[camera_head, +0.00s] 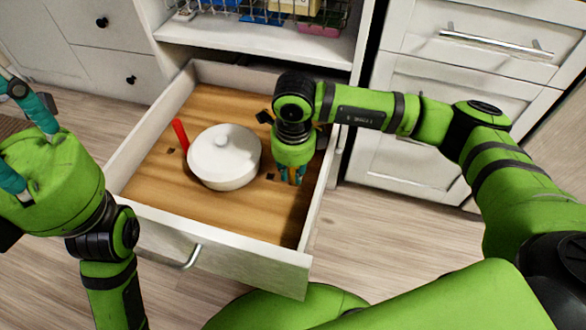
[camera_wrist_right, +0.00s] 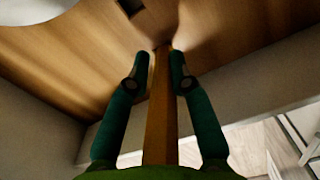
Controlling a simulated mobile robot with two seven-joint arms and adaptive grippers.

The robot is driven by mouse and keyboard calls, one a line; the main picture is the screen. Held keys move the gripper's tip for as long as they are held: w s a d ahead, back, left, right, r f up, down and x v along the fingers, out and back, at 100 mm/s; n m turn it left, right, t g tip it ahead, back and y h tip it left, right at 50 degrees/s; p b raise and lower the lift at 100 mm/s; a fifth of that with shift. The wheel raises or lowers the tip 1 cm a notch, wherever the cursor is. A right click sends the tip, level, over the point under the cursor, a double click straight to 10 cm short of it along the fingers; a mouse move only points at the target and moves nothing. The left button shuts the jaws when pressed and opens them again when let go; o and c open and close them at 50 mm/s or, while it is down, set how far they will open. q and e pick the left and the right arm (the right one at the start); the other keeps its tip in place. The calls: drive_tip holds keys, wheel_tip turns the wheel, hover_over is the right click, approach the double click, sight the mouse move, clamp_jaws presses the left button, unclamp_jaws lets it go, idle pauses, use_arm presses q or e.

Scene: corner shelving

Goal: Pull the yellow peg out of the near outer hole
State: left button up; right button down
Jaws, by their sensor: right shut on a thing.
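The yellow peg (camera_wrist_right: 160,110) shows in the right wrist view, running between my right gripper's two teal fingers. Its far end meets the wooden board (camera_wrist_right: 80,60), and I cannot tell how deep it sits in a hole. My right gripper (camera_head: 291,178) is shut on the peg, low over the right side of the pegboard (camera_head: 215,105) in the open drawer. In the head view the gripper hides the peg. A dark square hole (camera_head: 270,177) is empty just left of the gripper. My left gripper (camera_head: 22,140) is at the left edge, its teal fingers apart and empty.
A white lidded pot (camera_head: 224,157) stands on the board left of the right gripper. A red peg (camera_head: 180,134) stands beside it. The drawer's right wall (camera_head: 318,195) is close to the right gripper. A shelf (camera_head: 255,38) with a wire basket is behind the drawer.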

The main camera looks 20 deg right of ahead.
drive_tip(key=shift+s+r+g+p, duration=0.35)
drive_tip(key=shift+s+p, duration=0.1)
drive_tip(key=shift+p, duration=0.65)
drive_tip(key=shift+w+r+p, duration=0.1)
drive_tip(key=shift+r+p, duration=1)
drive_tip(key=shift+r, duration=0.55)
